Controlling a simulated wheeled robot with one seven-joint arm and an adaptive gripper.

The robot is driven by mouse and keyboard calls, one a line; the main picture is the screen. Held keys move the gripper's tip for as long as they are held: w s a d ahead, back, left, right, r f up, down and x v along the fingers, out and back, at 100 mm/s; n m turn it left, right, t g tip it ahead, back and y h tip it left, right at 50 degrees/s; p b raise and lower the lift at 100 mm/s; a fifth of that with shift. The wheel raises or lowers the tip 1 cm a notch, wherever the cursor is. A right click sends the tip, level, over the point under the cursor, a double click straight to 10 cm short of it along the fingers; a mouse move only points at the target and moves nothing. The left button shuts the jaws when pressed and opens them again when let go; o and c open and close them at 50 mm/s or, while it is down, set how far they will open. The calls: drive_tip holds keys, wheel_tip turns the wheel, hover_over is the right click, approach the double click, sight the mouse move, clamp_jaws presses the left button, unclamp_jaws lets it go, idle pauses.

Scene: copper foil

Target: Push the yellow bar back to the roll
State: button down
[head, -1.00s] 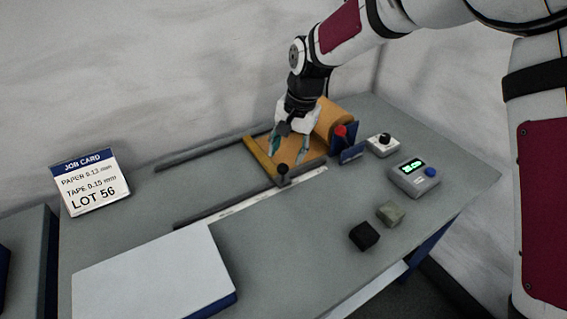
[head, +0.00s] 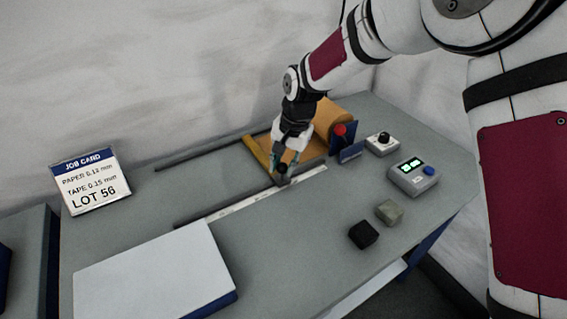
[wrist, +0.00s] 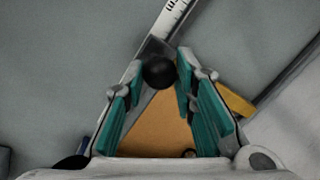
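The yellow bar (head: 257,154) lies across the track at the left edge of the orange-brown foil, apart from the roll (head: 331,118). A black knob (head: 282,170) stands at the bar's near end, beside the white scale. My gripper (head: 284,160) points down over this near end. In the wrist view, the knob (wrist: 159,72) lies between the two teal fingertips, with narrow gaps showing, so the fingers look open around it. A piece of the yellow bar (wrist: 236,101) shows beyond the right finger. The fingers hide part of the foil.
A red knob (head: 340,130) on a blue stand is close right of my gripper. A switch box (head: 381,144) and green-lit meter (head: 412,175) stand farther right. Two small blocks (head: 364,235) and a white-topped slab (head: 155,275) lie in front. Two dark rails run left.

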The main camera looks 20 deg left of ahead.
drive_tip(key=w+d+b, duration=0.1)
drive_tip(key=w+d, duration=0.2)
drive_tip(key=w+d+b, duration=0.1)
drive_tip(key=w+d, duration=0.1)
drive_tip(key=w, duration=0.1)
drive_tip(key=w+d+b, duration=0.2)
drive_tip(key=w+d, duration=0.1)
drive_tip(key=w, duration=0.1)
drive_tip(key=shift+d, duration=0.35)
drive_tip(key=shift+w+d, duration=0.1)
drive_tip(key=shift+d, duration=0.05)
drive_tip(key=c, duration=1.3)
unclamp_jaws()
drive_tip(key=shift+d, duration=0.1)
drive_tip(key=shift+r, duration=0.25)
wheel_tip(320, 180, up, 11)
drive_tip(key=d, duration=0.2)
drive_tip(key=shift+s+r, duration=0.2)
